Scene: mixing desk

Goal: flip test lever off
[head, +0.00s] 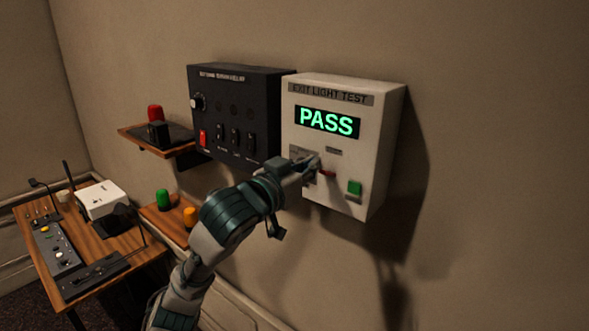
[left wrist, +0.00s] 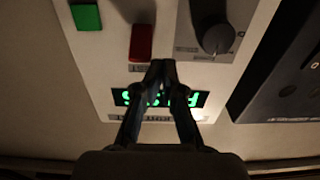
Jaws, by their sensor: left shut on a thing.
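The white exit light test box (head: 383,135) is on the wall and its display (head: 329,122) reads PASS in green. The red test lever (head: 327,173) is on its front, below the display; it also shows in the left wrist view (left wrist: 141,43), where the box appears upside down. My left gripper (head: 312,167) is at the lever, coming from the left. In the left wrist view its fingertips (left wrist: 161,67) are together beside the red lever's end, shut on it; the fingers hide the exact contact. My right gripper is not in view.
A green button (head: 354,188) is right of the lever, and a dark round knob (left wrist: 217,36) sits on a grey plate. A black switch box (head: 238,112) is close on the left. A small shelf (head: 150,140) and a cluttered wooden desk (head: 120,245) stand farther left.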

